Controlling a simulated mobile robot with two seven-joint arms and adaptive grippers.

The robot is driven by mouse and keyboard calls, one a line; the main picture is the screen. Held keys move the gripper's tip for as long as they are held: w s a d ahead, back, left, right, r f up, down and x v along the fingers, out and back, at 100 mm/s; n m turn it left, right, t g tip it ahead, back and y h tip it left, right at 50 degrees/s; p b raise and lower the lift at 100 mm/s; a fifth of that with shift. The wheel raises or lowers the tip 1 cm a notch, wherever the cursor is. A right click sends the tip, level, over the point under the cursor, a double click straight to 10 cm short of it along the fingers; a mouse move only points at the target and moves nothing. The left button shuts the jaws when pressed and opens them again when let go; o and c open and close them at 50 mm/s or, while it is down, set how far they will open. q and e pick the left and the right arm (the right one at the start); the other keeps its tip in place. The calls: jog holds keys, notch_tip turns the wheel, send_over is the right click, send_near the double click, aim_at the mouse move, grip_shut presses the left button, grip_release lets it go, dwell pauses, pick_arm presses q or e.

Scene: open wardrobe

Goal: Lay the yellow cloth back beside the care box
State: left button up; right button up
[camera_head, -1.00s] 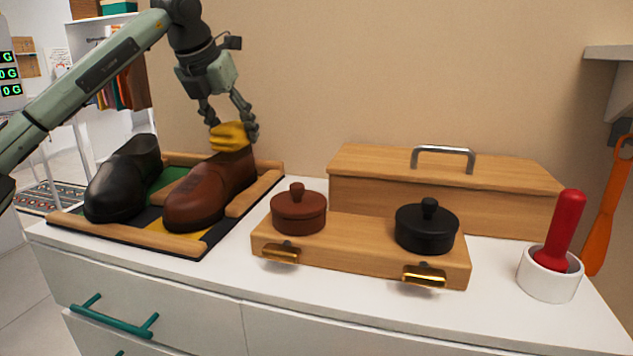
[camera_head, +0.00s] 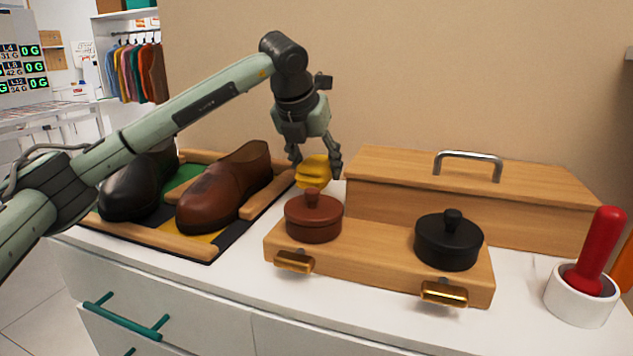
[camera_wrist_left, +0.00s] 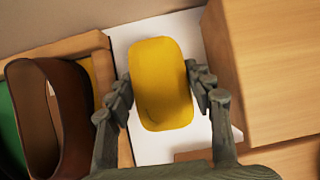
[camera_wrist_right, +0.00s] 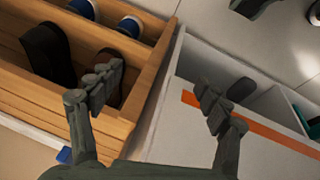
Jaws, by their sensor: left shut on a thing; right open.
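The yellow cloth (camera_head: 314,171) is a folded pad held in my left gripper (camera_head: 316,172), in the gap between the shoe tray and the care box. In the left wrist view the cloth (camera_wrist_left: 161,82) sits between the two fingers (camera_wrist_left: 160,95), above a white strip of top. The wooden care box (camera_head: 470,200) with a metal handle stands just right of it. I cannot tell whether the cloth touches the top, as the red-brown pot hides what is below. My right gripper (camera_wrist_right: 158,95) shows only in its wrist view, open and empty.
A tray (camera_head: 225,240) with a black shoe (camera_head: 135,190) and a brown shoe (camera_head: 222,190) lies left. A low wooden stand (camera_head: 375,262) with a red-brown pot (camera_head: 313,220) and a black pot (camera_head: 448,242) is in front. A red-handled tool (camera_head: 603,235) stands in a white cup at right.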

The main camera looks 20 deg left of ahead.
pick_arm(q)
notch_tip(320, 180, down, 4)
jog(key=shift+r, duration=0.2)
pick_arm(e)
jog(key=shift+f, duration=0.5)
pick_arm(q)
jog(key=shift+f, duration=0.1)
jog(key=shift+f, duration=0.1)
jog(key=o, duration=1.2)
jog(key=shift+c, duration=0.2)
pick_arm(e)
jog(key=shift+w+a+r, duration=0.1)
jog(key=shift+w+r, duration=0.05)
jog(key=shift+r, duration=0.4)
